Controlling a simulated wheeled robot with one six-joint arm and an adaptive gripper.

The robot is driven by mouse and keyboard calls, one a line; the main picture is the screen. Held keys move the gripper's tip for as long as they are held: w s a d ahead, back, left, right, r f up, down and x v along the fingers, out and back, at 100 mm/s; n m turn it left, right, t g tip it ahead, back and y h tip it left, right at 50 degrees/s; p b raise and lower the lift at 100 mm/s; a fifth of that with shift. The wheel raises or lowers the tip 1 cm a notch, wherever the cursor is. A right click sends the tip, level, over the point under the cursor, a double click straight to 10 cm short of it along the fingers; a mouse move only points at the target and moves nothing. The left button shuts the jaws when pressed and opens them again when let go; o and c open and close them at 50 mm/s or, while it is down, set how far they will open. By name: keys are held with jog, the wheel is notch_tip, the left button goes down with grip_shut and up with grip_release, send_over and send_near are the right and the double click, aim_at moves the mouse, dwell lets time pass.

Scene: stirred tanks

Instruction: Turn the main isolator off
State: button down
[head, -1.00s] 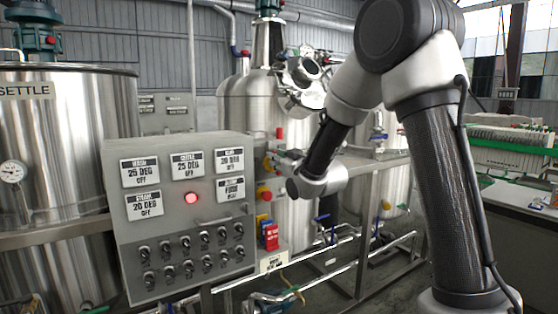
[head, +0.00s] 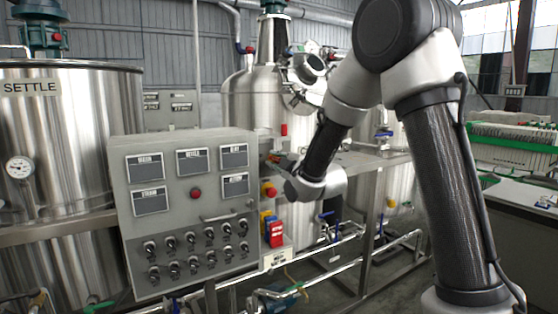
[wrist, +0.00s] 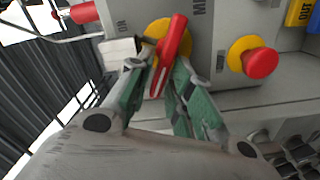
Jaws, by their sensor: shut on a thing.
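The main isolator has a red handle (wrist: 174,42) on a yellow round plate (wrist: 154,30), beside partly visible lettering that starts with "M". In the wrist view the handle leans slightly, its upper end to the right. My gripper (wrist: 160,82) is shut on the red handle, with a green-padded finger on either side. In the head view my gripper (head: 277,162) is at the right side of the grey control cabinet (head: 125,235), and the isolator is mostly hidden there. The cabinet's displays (head: 151,200) are dark and its round red lamp (head: 196,193) is unlit.
A red mushroom button on yellow (wrist: 255,60) sits close beside the isolator; it also shows in the head view (head: 268,188). Red tags (head: 276,234) hang below. A red cylinder (wrist: 85,12) protrudes nearby. Steel tanks and pipes stand behind.

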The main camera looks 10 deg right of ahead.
jog(key=n, duration=0.2)
jog(key=f+n, duration=0.1)
jog(key=n, duration=0.1)
jog(key=shift+a+f+n, duration=0.1)
jog(key=shift+n, duration=0.3)
jog(key=shift+f, duration=0.1)
dwell(0.3)
jog(key=c, duration=1.5)
grip_release()
jog(key=shift+s, duration=0.15)
jog(key=v, duration=0.7)
jog(key=shift+s, duration=0.15)
